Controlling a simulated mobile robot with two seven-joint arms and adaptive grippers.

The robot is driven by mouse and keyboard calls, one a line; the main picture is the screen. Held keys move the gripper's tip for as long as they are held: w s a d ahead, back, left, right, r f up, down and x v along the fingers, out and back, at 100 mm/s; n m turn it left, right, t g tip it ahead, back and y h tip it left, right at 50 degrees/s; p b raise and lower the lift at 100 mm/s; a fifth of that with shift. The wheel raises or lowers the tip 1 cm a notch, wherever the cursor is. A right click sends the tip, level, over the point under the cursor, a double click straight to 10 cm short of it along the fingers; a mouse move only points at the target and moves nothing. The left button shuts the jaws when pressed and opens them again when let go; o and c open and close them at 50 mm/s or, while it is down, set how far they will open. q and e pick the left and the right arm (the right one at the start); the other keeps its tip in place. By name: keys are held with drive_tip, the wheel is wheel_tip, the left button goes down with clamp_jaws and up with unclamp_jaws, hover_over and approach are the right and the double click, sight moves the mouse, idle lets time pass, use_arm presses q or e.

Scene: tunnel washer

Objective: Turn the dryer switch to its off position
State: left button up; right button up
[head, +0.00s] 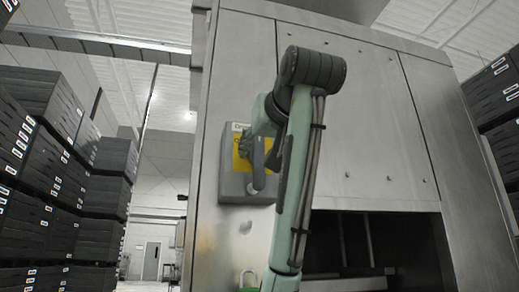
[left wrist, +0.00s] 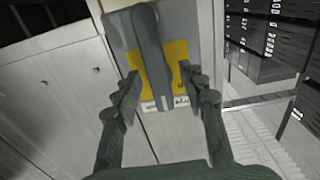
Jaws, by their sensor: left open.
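The dryer switch is a grey box (head: 235,187) with a yellow plate, mounted on the steel machine front in the head view. Its dark grey handle (head: 258,178) points down there. In the left wrist view, which shows the box upside down, the handle (left wrist: 152,55) runs up the picture across the yellow plate (left wrist: 177,52). My left gripper (head: 257,152) is at the switch. In the left wrist view its open fingers (left wrist: 161,82) stand either side of the handle, with visible gaps. Contact cannot be told in the head view. My right gripper is not in view.
The steel machine front (head: 350,125) fills the middle, with a dark opening (head: 350,240) at lower right. Dark stacked crates (head: 50,165) stand at left, and more (head: 500,100) at right.

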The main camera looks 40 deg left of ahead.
use_arm(q)
drive_tip(key=shift+x, duration=1.05)
drive_tip(key=shift+c, duration=0.4)
clamp_jaws()
